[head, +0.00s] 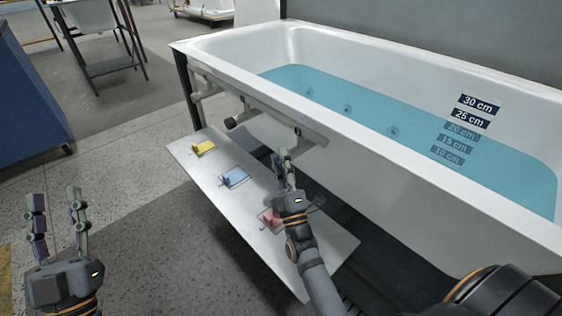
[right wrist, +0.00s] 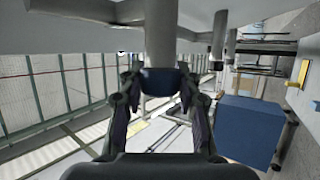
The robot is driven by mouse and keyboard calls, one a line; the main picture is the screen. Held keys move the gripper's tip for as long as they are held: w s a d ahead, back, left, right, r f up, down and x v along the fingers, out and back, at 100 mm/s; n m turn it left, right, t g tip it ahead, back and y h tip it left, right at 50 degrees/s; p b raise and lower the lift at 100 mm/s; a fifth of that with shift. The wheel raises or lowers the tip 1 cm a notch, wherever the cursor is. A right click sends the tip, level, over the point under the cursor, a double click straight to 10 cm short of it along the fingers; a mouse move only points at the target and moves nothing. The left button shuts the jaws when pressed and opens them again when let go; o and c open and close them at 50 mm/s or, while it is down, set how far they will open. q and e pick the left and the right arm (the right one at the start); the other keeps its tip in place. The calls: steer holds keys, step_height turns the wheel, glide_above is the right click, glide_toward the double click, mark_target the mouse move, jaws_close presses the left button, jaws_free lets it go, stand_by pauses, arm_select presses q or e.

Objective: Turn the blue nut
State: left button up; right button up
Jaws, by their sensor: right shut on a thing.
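The blue nut (right wrist: 160,82) is a dark blue ring at the lower end of a vertical grey pipe (right wrist: 160,40) in the right wrist view. It sits between the fingers of my right gripper (right wrist: 160,88), which is shut on it. In the head view my right gripper (head: 283,158) is raised under the near rim of the bathtub (head: 400,170), and the nut cannot be made out there. My left gripper (head: 57,195) is open and empty at the lower left, over the floor and well away from the tub.
A grey board (head: 210,170) below the tub's near side carries a yellow piece (head: 203,148), a blue piece (head: 234,177) and a red piece (head: 269,217). Other pipe ends (head: 240,119) stick out under the rim. A blue cabinet (head: 30,100) stands at left. The floor between is clear.

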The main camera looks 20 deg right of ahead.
steer(key=o, duration=1.2)
